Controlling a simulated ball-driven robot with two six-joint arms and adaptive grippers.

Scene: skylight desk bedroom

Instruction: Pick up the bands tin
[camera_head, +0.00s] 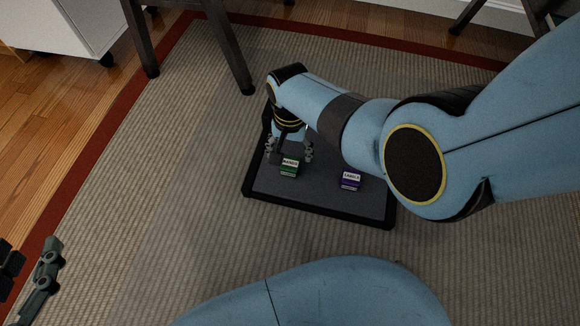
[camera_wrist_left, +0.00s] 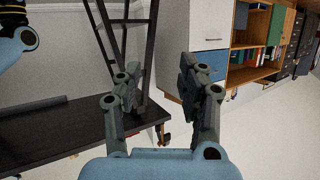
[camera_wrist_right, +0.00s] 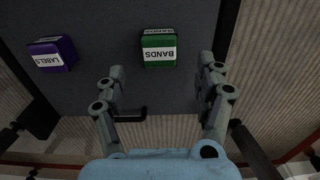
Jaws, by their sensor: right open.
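The bands tin (camera_head: 289,167) is a small green box with a white label. In the right wrist view the tin (camera_wrist_right: 158,50) reads BANDS and lies just beyond and between the fingertips. My right gripper (camera_head: 289,150) is open and empty right at the tin, pointing down over the tray; its fingers also show in the right wrist view (camera_wrist_right: 162,85). My left gripper (camera_head: 45,265) is at the far left edge; in the left wrist view its fingers (camera_wrist_left: 160,85) are apart with nothing between them.
A purple labels tin (camera_head: 350,180) sits on the tray to the right of the bands tin. The tray has a raised black rim. Dark furniture legs (camera_head: 232,50) and a white cabinet (camera_head: 65,25) stand behind. Bare rug (camera_head: 150,190) lies left of the tray.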

